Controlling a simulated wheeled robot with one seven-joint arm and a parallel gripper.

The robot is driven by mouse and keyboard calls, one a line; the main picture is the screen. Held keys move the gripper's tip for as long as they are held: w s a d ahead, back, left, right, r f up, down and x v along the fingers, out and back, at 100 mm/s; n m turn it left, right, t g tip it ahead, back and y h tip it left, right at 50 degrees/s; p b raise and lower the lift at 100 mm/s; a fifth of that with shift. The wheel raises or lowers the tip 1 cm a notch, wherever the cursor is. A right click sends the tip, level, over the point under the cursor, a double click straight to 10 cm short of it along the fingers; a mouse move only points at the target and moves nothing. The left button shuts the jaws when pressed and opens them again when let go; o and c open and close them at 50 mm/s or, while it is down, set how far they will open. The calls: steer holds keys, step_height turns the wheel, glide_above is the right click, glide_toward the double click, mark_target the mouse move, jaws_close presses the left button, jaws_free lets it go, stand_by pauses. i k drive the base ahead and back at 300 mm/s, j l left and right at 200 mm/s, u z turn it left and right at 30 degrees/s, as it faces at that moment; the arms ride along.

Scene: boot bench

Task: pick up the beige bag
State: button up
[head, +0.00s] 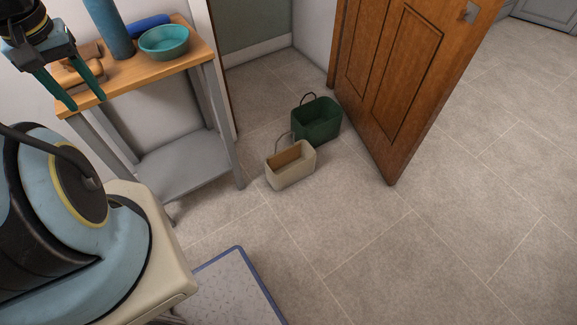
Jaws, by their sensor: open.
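The beige bag (291,170) stands upright on the tiled floor, open at the top, with a thin handle rising at its back left. A green bag (317,123) with a dark handle stands just behind it and to the right. My gripper (87,100) is at the upper left, in front of the bench's wooden top and far from the beige bag. Its two green fingers are spread apart with nothing held between them.
The bench (187,55) holds a teal bowl (164,41), a blue cylinder (110,28), a blue roll (148,25) and a brown item (84,60). A wooden door (394,75) stands open right of the bags. A blue-edged mat (228,290) lies in front. Floor at right is clear.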

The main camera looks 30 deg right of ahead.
mark_target(286, 167)
steer(key=l+u, duration=0.2)
steer(key=l, duration=1.05)
steer(key=k+l+u, duration=0.15)
steer(key=l, duration=1.05)
